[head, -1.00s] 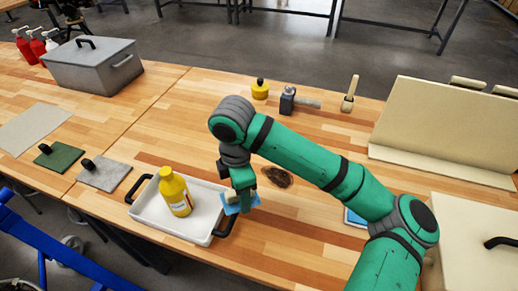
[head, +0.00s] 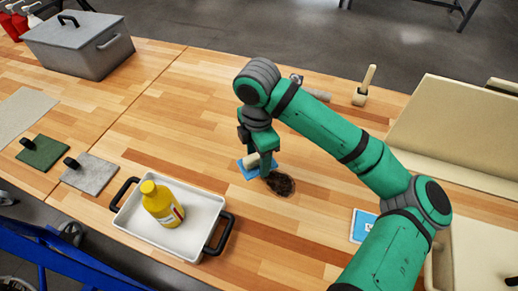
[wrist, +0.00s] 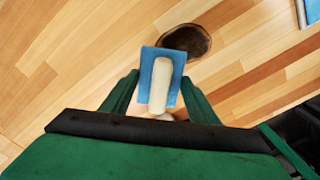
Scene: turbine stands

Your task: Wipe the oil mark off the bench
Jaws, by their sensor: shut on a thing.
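The oil mark (head: 279,184) is a dark brown oval patch on the wooden bench (head: 200,130), right of the white tray. It also shows in the wrist view (wrist: 192,41), just beyond the pad. My gripper (head: 262,160) is shut on the light handle of a blue pad (head: 244,171); the wrist view shows the handle (wrist: 161,80) between the two green fingers. The pad's far corner overlaps the near edge of the mark in the wrist view. I cannot tell whether the pad touches the bench.
A white tray (head: 190,246) with black handles holds a yellow bottle (head: 161,204). Grey (head: 90,173) and green (head: 43,152) handled pads lie left. A grey toolbox (head: 80,45), a mallet (head: 365,85) and a blue-and-white card (head: 363,226) are on the bench. The bench behind the mark is largely clear.

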